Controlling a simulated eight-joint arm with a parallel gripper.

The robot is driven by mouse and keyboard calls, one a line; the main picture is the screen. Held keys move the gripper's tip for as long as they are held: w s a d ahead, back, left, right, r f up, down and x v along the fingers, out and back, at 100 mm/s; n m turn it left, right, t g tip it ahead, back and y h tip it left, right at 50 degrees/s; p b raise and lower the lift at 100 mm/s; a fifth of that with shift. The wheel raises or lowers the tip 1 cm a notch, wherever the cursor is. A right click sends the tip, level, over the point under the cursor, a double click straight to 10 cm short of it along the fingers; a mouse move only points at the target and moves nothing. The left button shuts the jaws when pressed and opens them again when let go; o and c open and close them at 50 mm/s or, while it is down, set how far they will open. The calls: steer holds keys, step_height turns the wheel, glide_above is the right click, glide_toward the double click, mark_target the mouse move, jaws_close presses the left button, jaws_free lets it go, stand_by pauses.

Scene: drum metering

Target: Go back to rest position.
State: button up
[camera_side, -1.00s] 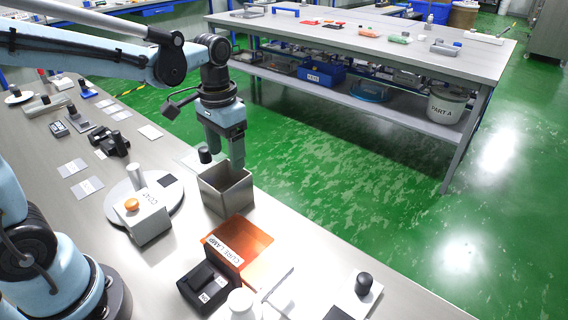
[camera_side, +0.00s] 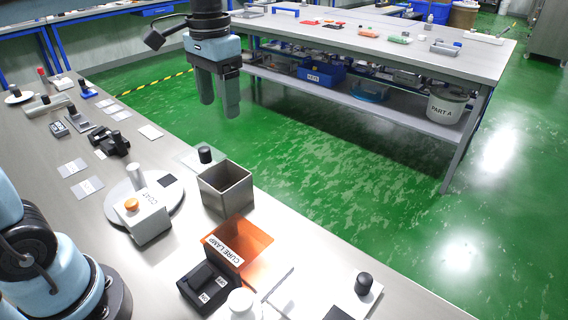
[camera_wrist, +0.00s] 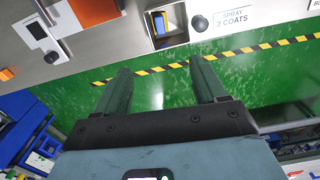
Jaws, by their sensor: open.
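My gripper (camera_side: 220,112) hangs in the air in the side view, above and behind the open metal box (camera_side: 226,190) and clear of the bench. Its two fingers point down, apart, with nothing between them. In the wrist view my gripper (camera_wrist: 160,80) also shows two spread, empty fingers over the green floor. The metal box shows there too (camera_wrist: 174,32), with a blue and yellow item (camera_wrist: 160,22) inside it.
On the bench stand a round plate (camera_side: 112,208) with a "COAT" box (camera_side: 148,222), an orange "CURE LAMP" shield (camera_side: 250,240), a black device (camera_side: 208,285) and a black-knobbed piece (camera_side: 205,155). A second table (camera_side: 440,60) stands behind. The air around my gripper is free.

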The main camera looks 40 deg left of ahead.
steer(key=shift+r, duration=0.3)
steer(key=s+d+f+t, duration=0.1)
steer(key=s+f+t, duration=0.5)
steer(key=f, duration=0.4)
steer(key=shift+f+n+t, duration=0.35)
steer(key=shift+n+t, duration=0.05)
steer(key=shift+t, duration=0.2)
steer(key=shift+d, duration=0.1)
steer(key=shift+c, duration=0.5)
